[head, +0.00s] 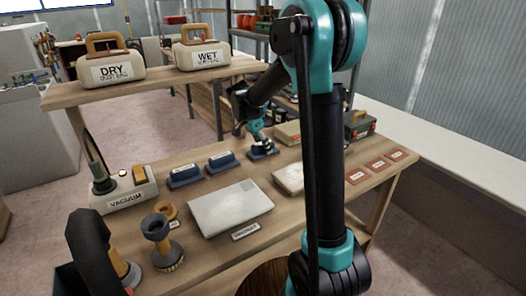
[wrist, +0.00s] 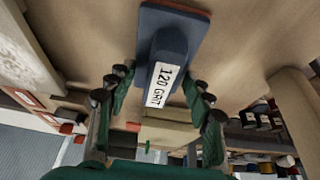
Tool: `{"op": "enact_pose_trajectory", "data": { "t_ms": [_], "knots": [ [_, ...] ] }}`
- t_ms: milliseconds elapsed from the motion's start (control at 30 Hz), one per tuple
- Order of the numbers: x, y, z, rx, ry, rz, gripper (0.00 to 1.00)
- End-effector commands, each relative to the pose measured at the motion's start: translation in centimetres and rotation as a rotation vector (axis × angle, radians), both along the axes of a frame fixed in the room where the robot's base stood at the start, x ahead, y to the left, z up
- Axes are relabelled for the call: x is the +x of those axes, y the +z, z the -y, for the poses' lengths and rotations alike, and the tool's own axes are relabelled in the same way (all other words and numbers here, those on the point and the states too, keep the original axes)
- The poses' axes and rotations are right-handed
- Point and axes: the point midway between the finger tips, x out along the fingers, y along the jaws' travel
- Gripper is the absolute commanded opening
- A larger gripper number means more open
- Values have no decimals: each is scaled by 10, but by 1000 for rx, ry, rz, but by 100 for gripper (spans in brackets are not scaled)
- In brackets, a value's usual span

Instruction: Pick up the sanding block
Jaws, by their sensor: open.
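A blue sanding block labelled "120 GRIT" (wrist: 165,62) with a reddish-brown base fills the upper middle of the wrist view. It also shows on the workbench in the head view (head: 264,154). My gripper (head: 260,143) is right over this block. In the wrist view my gripper (wrist: 160,88) is open, with one finger on each side of the block's labelled end. I cannot tell whether the fingers touch it. Two similar blue blocks, one nearer (head: 185,176) and one in the middle (head: 221,162), sit in a row to the left.
A grey panel (head: 231,208) lies in front of the blocks. A vacuum unit (head: 125,195) stands at left. Boxes labelled DRY (head: 110,70) and WET (head: 203,56) sit on a raised shelf (head: 165,82). Red cards (head: 376,166) and a toolbox (head: 358,126) are at right.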

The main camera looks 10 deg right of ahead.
Motion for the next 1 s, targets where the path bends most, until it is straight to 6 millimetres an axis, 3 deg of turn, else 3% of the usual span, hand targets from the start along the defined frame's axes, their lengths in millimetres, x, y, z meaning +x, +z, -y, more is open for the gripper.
{"op": "enact_pose_trajectory", "data": {
  "t_ms": [133,533,1000],
  "knots": [
    [0,-2,0,0,0,0,50],
    [0,-2,0,1,0,0,1],
    [-1,3,0,1,0,-2,0]
  ]
}}
